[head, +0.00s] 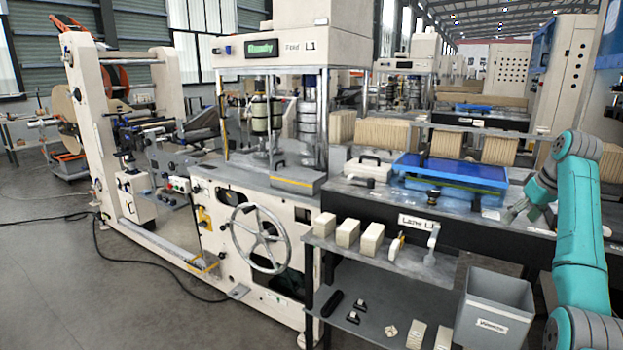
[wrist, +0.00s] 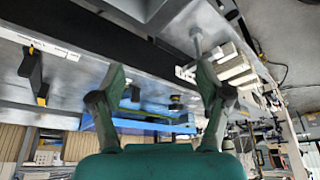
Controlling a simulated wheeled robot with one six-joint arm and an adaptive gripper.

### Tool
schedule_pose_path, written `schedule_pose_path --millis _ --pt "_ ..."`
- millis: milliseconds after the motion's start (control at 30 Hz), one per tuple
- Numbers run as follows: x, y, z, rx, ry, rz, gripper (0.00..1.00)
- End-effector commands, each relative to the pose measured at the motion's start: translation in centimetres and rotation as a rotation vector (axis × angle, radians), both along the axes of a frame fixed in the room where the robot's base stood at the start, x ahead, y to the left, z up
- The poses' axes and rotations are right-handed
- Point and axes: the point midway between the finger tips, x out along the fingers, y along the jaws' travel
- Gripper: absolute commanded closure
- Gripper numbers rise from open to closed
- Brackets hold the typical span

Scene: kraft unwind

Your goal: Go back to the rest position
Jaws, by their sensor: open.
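My gripper shows in the wrist view (wrist: 162,92), with its two fingers spread wide apart and nothing between them. In the head view my teal arm rises at the right, and my gripper (head: 515,212) is small near the table top at the right of the blue tray (head: 455,172). The blue tray also shows beyond the fingers in the wrist view (wrist: 150,125). The fingertips are too small in the head view to tell whether they touch anything.
A large machine with a handwheel (head: 258,239) stands at centre left. A grey waste bin (head: 493,310) stands close to my arm. The floor at left is mostly open, with a cable.

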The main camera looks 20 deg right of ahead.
Motion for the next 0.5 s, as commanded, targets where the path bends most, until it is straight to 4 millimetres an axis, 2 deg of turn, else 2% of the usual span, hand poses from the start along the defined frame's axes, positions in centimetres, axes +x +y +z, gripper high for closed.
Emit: schedule_pose_path --millis 267,500 --pt "1.5 1.3 -3.9 -0.006 -0.016 -0.002 0.24" --pt "3.1 3.2 -9.1 -0.017 -0.043 -0.011 0.24"
